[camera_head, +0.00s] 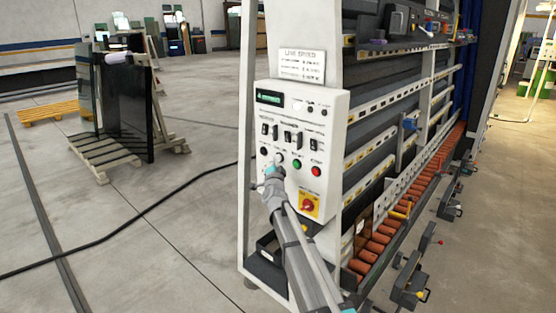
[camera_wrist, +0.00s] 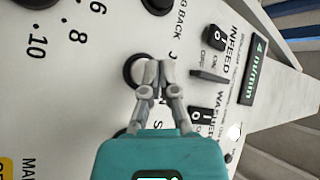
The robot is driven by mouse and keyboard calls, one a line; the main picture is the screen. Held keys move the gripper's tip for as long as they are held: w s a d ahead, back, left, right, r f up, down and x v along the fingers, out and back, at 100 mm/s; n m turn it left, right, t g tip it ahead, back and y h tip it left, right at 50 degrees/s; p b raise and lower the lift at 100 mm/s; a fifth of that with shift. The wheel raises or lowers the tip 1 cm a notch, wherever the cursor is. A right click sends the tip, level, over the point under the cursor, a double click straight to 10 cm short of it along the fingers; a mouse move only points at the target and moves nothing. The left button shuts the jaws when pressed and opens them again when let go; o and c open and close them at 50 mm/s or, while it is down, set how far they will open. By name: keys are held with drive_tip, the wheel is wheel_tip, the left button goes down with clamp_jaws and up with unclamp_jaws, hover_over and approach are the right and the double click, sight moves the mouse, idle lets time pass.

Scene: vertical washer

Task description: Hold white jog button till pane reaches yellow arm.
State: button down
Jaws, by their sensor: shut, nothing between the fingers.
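The white control panel (camera_head: 327,130) stands on the near end of the washer. A white button (camera_head: 279,158) sits in its lower row, left of a green and a red button. My gripper (camera_head: 271,172) is just below and left of it. In the wrist view my gripper (camera_wrist: 154,72) has its fingertips together over a black-ringed button (camera_wrist: 130,72), mostly hiding it and its label; contact is not clear. A yellow arm (camera_head: 402,213) stands by the conveyor rollers. A small brownish, possibly glass piece with a white patch (camera_head: 361,227) is left of it; I cannot tell if it is the pane.
A red knob on a yellow plate (camera_head: 309,204) is below the buttons. Orange rollers (camera_head: 376,246) run along the washer, with brackets (camera_head: 408,282) jutting out. A rack with dark panes (camera_head: 122,110) stands left. A black cable (camera_head: 130,221) crosses the open floor.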

drive_tip(key=shift+w+d, duration=0.6)
drive_tip(key=shift+w, duration=0.1)
idle(6.4)
drive_tip(key=shift+s+a, duration=0.1)
idle(0.4)
drive_tip(key=shift+s+a, duration=0.5)
drive_tip(key=shift+s, duration=0.15)
